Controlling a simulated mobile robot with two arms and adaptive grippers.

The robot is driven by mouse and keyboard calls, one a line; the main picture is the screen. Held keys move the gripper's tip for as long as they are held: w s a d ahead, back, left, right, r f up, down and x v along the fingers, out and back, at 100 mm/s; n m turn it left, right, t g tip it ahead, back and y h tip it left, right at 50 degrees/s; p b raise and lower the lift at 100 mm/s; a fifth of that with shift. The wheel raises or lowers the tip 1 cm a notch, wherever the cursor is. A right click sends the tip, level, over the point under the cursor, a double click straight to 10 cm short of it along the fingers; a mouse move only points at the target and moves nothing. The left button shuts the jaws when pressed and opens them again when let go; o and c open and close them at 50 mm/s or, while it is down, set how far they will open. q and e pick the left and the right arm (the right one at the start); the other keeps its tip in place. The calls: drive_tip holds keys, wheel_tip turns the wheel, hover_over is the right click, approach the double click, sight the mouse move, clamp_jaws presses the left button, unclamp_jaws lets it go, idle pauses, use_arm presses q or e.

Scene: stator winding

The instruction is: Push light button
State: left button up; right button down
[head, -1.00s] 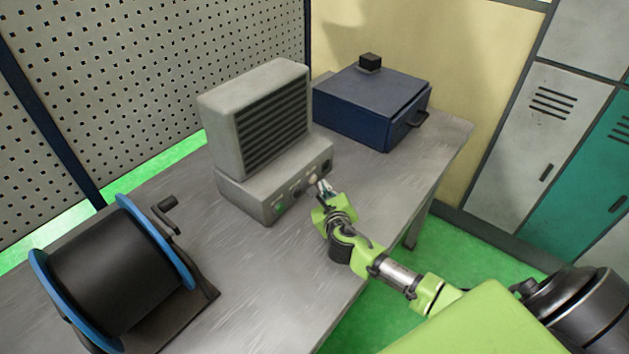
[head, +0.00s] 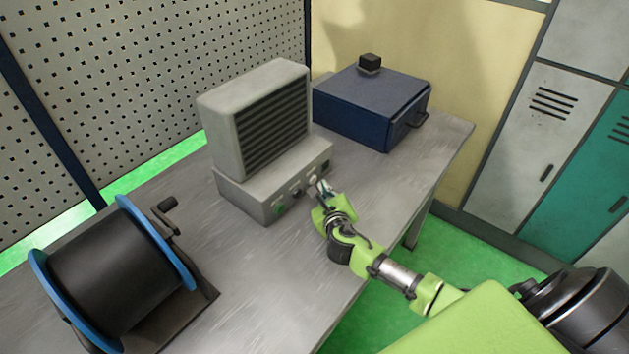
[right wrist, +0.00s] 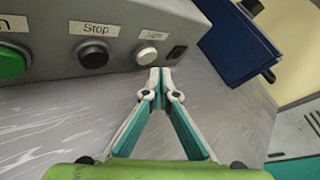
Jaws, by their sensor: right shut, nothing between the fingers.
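The light button is a round white button (right wrist: 146,55) on the front panel of a grey box-shaped machine (head: 262,120). The label above it is too small to read. My right gripper (right wrist: 160,72) is shut with nothing between its fingers. Its tips are just below and slightly right of the white button in the right wrist view, close to the panel; I cannot tell whether they touch it. In the head view the right gripper (head: 324,188) is at the panel's right part. My left gripper is not in view.
Left of the white button are a black Stop button (right wrist: 92,55) and a green button (right wrist: 10,63); a black switch (right wrist: 176,52) is right of it. A blue box (head: 365,108) stands behind right, a wire spool (head: 115,275) front left. The grey table (head: 290,285) is clear in front.

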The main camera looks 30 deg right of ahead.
drive_tip(key=shift+w, duration=0.1)
idle(0.3)
drive_tip(key=shift+w+a, duration=0.15)
drive_tip(key=shift+w, duration=0.2)
drive_tip(key=shift+w+a+p, duration=0.2)
drive_tip(key=shift+w+p, duration=0.1)
drive_tip(key=shift+w, duration=0.05)
idle(0.6)
drive_tip(key=shift+s+d+p, duration=0.2)
drive_tip(key=shift+s+p, duration=0.1)
drive_tip(key=shift+s, duration=0.05)
drive_tip(key=shift+s+d, duration=0.15)
drive_tip(key=shift+s, duration=0.3)
